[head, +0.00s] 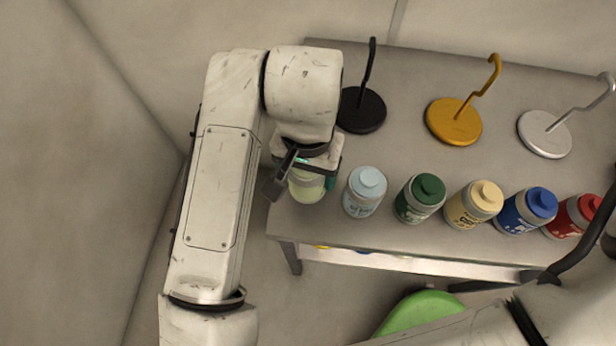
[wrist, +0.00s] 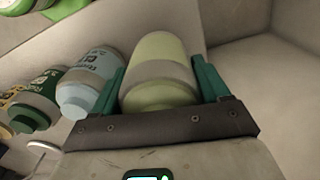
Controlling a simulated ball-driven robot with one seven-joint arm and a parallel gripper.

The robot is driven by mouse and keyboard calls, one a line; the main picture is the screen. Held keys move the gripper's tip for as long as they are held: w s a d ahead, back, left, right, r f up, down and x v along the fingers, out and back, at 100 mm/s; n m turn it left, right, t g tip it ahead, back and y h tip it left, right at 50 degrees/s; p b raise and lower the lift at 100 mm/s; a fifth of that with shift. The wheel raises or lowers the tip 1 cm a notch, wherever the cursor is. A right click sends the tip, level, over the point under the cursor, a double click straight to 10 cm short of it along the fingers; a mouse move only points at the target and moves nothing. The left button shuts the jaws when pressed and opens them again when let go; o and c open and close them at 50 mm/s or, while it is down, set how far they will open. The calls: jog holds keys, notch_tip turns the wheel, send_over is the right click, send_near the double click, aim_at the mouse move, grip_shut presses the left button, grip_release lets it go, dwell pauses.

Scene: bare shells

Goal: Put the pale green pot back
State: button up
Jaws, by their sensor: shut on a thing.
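The pale green pot (head: 307,185) is at the left end of the row of pots, at the table's front left corner. My gripper (head: 303,172) is around it from above, and my arm hides part of it. In the wrist view the pale green pot (wrist: 160,70) lies between the two green fingers of my gripper (wrist: 165,85), which are shut on it. Whether its base touches the table cannot be told.
A light blue pot (head: 364,192) stands close to the right, then dark green (head: 420,198), cream (head: 474,205), blue (head: 527,211) and red (head: 573,216) pots. Black (head: 361,110), yellow (head: 454,121) and white (head: 545,134) hook stands are behind on the grey table (head: 420,165).

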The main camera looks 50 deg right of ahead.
jog(key=shift+f, duration=1.95)
jog(key=shift+f, duration=0.1)
jog(key=o, duration=1.4)
notch_tip(320, 180, up, 12)
jog(key=shift+r+p, duration=0.15)
jog(key=shift+p, duration=0.15)
jog(key=shift+d, duration=0.1)
